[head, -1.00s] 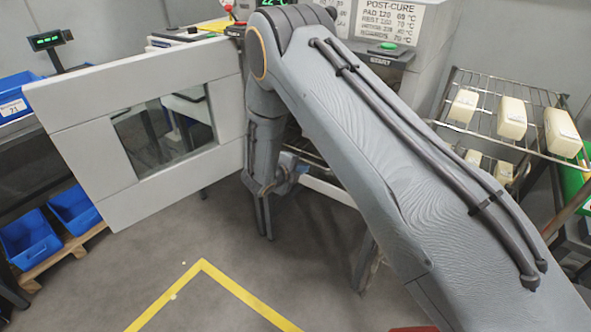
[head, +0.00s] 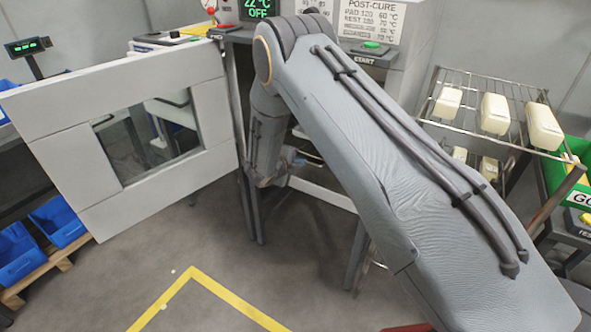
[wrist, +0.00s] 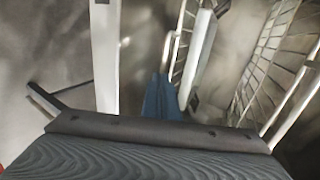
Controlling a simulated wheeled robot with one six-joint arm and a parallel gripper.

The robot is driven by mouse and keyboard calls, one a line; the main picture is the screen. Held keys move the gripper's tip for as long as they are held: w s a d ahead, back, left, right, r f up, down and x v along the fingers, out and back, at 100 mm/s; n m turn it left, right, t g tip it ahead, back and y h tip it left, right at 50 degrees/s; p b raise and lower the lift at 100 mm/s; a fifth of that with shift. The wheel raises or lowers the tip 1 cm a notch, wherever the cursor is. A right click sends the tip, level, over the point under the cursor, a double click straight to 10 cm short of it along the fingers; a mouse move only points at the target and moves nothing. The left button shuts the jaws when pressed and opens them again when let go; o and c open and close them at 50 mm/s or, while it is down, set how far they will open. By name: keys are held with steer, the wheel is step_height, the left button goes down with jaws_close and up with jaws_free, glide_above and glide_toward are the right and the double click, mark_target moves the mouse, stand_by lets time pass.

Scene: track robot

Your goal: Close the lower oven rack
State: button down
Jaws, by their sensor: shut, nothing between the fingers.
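The oven (head: 340,200) stands behind my arm with its windowed door (head: 215,105) swung open to the left. My arm hides most of the oven opening, so the lower rack cannot be made out in the head view. In the wrist view, wire rack bars (wrist: 270,60) run along the right side, and a narrower strip of wire (wrist: 185,40) shows near the middle; I cannot tell which level either belongs to. My gripper (wrist: 161,85) is shut and empty, its blue fingers near the wire and a pale frame bar. Whether they touch is unclear.
A wire shelf (head: 470,122) with several cream blocks stands at the right, near a green bin (head: 567,175). Blue bins (head: 25,250) sit on a pallet at the lower left. The floor in front, with yellow tape (head: 235,305), is clear.

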steer(key=shift+w+d+f, duration=0.1)
steer(key=shift+w+d, duration=0.3)
steer(key=shift+w, duration=0.05)
steer(key=shift+r, duration=0.2)
